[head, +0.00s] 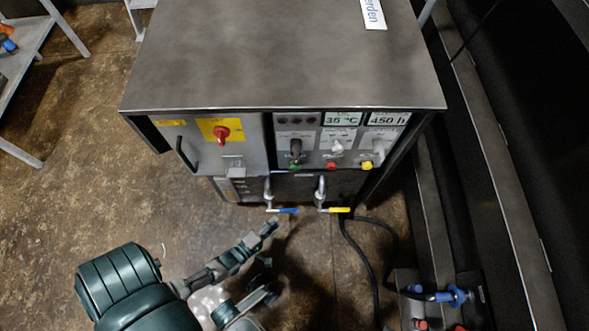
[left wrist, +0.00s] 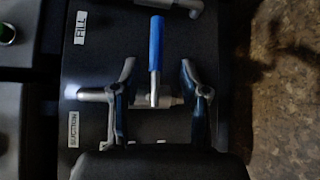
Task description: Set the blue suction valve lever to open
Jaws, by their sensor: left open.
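The blue suction valve lever (head: 287,210) is low on the front of the machine, pointing right, crosswise to its metal pipe. In the left wrist view the blue lever (left wrist: 156,45) points up the picture, and its metal base lies between my fingers. The SUCTION label (left wrist: 74,130) is beside it. My left gripper (head: 270,262) is open in front of the valve. In the left wrist view its two fingers (left wrist: 163,92) stand on either side of the lever's base, with gaps to the lever. My right gripper is not in view.
A yellow-handled valve (head: 338,210) is just right of the blue one. A FILL label (left wrist: 81,27) is on the panel. Above are a red switch (head: 222,133) and several knobs. A black hose (head: 365,265) runs down to the right.

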